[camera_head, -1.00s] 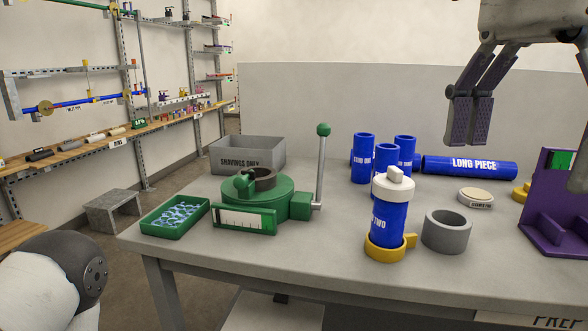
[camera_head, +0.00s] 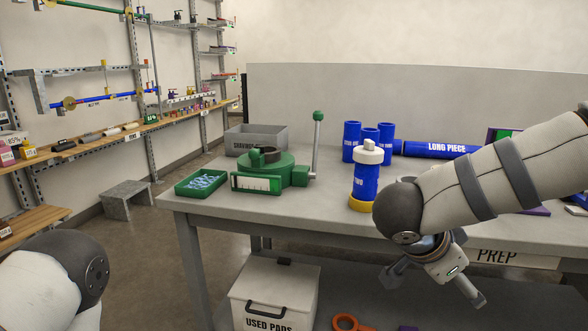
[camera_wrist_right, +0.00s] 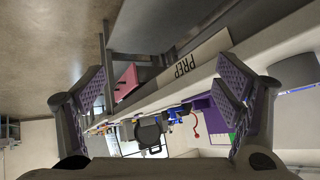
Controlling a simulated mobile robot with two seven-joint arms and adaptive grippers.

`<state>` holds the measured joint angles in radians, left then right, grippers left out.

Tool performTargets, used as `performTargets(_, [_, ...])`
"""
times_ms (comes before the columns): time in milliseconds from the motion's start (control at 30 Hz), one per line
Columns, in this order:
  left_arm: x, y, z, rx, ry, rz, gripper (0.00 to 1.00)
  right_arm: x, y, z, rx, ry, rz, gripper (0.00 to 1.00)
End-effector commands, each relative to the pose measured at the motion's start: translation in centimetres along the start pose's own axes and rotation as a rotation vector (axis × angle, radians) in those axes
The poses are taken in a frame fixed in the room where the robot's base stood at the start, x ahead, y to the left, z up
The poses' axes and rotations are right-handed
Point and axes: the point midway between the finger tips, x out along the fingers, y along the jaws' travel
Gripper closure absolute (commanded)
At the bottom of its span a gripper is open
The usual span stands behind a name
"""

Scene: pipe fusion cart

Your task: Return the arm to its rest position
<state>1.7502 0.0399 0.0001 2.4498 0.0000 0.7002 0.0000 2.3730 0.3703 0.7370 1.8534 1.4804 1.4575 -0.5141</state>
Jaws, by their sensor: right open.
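My right arm (camera_head: 500,180) reaches across the right side of the head view, in front of the table. Its gripper (camera_head: 432,286) hangs below the table's front edge, beside the PREP label. In the right wrist view the gripper (camera_wrist_right: 165,95) has its two purple-padded fingers wide apart with nothing between them. Only a rounded link of my left arm (camera_head: 60,280) shows at the lower left; the left gripper is out of view.
The grey table (camera_head: 330,215) carries a green-based tool (camera_head: 272,175), a green tray (camera_head: 202,183), a white-capped blue pipe (camera_head: 366,181) in a yellow base, and more blue pipes (camera_head: 352,142). A USED PADS bin (camera_head: 275,295) stands below. My arm hides part of the tabletop's right side.

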Motion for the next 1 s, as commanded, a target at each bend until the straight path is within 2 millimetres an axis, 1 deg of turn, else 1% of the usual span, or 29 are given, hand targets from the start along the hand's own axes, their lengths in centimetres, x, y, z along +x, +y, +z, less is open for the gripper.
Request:
performTargets(33, [0.0,0.0,0.0,0.0,0.0,0.0,0.29,3.3,1.0,3.1,-0.128,0.031,-0.072,0.16])
performTargets(67, [0.0,0.0,0.0,0.0,0.0,0.0,0.29,5.1,1.7,5.1,-0.206,0.032,-0.123,0.16])
performTargets(100, [0.0,0.0,0.0,0.0,0.0,0.0,0.29,6.9,3.0,7.7,-0.309,0.013,-0.186,0.16])
performTargets(167, [0.0,0.0,0.0,0.0,0.001,0.0,0.29,9.0,5.6,11.8,-0.461,-0.048,-0.258,0.16])
performTargets(200, [0.0,0.0,0.0,0.0,0.001,0.0,0.29,9.9,7.8,14.3,-0.557,-0.103,-0.293,0.16])
performTargets(267, [-0.1,0.0,0.0,0.0,0.002,0.0,0.29,10.8,11.7,17.8,-0.692,-0.202,-0.327,0.16])
performTargets(300, [-0.1,0.0,0.0,0.0,0.002,0.0,0.29,11.0,14.5,19.8,-0.776,-0.275,-0.34,0.16])
performTargets(367, [-0.1,0.0,0.0,0.0,0.002,0.0,0.29,10.9,19.2,22.2,-0.895,-0.392,-0.342,0.16])
performTargets(400, [-0.1,0.0,0.0,0.0,0.002,0.0,0.29,10.6,22.4,23.5,-0.966,-0.472,-0.336,0.16])
performTargets(467, [-0.1,0.0,0.0,0.0,0.002,0.0,0.29,9.9,26.9,24.8,-1.06,-0.585,-0.318,0.16])
performTargets(500, [-0.1,0.0,0.0,0.0,0.002,0.0,0.29,9.3,29.6,25.3,-1.112,-0.655,-0.302,0.16])
performTargets(600, [-0.1,0.0,0.0,0.0,0.002,0.0,0.29,7.8,34.7,25.7,-1.207,-0.791,-0.263,0.16])
performTargets(633, [-0.1,0.0,0.0,0.0,0.002,0.0,0.29,7.5,35.8,25.7,-1.226,-0.82,-0.254,0.16])
performTargets(700, [-0.1,0.0,0.0,0.0,0.002,0.0,0.29,6.8,37.5,25.6,-1.257,-0.867,-0.238,0.16])
performTargets(767, [-0.1,0.0,0.0,0.0,0.002,0.0,0.29,6.6,38.2,25.6,-1.268,-0.887,-0.232,0.16])
performTargets(1000, [-0.1,0.0,0.0,0.0,0.002,0.0,0.29,6.5,38.3,25.6,-1.271,-0.891,-0.231,0.16])
